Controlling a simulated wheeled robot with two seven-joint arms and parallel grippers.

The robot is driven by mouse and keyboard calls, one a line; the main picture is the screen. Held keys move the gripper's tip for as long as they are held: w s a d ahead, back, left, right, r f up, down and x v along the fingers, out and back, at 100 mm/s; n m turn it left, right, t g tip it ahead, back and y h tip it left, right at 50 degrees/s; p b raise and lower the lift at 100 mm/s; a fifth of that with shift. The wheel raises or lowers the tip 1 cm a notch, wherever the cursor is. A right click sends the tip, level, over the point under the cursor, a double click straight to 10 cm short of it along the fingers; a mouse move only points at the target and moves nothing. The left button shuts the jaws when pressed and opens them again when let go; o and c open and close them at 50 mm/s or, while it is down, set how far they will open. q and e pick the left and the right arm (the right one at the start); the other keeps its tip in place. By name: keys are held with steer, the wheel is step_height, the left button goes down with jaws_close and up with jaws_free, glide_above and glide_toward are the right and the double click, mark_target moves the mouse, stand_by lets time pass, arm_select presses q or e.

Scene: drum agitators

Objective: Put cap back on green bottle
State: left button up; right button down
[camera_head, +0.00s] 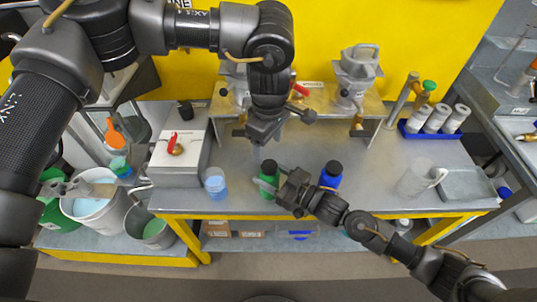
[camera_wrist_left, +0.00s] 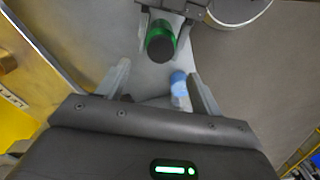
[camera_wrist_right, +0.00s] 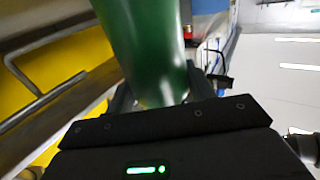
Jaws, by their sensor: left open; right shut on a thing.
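The green bottle (camera_head: 268,186) stands near the bench's front edge. Its top is dark and round; I cannot tell whether this is a seated cap or the bare mouth. My right gripper (camera_head: 280,188) is shut around the bottle's body, which fills much of the right wrist view (camera_wrist_right: 145,50). My left gripper (camera_head: 264,136) is open and empty, above and behind the bottle. In the left wrist view the bottle (camera_wrist_left: 162,30) shows its dark top just beyond the open fingers (camera_wrist_left: 158,78). No separate loose cap can be made out.
A blue bottle (camera_head: 331,176) stands right of my right gripper. A beaker of blue liquid (camera_head: 215,182) stands to the left. A clear jug (camera_head: 415,180), a grey tray (camera_head: 466,184) and a blue rack (camera_head: 432,133) are on the right. The bench middle is mostly clear.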

arm_select(q)
steer(key=shift+r, duration=2.4)
arm_select(e)
steer(key=shift+c, duration=2.3)
jaws_free()
steer(key=b+v, duration=0.2)
steer(key=v, duration=0.7)
steer(key=shift+s+d+f, duration=0.1)
steer(key=shift+d+f, duration=0.05)
arm_select(q)
steer(key=shift+f, duration=1.1)
arm_select(e)
steer(key=shift+s+d, duration=0.4)
steer(key=shift+d, duration=0.2)
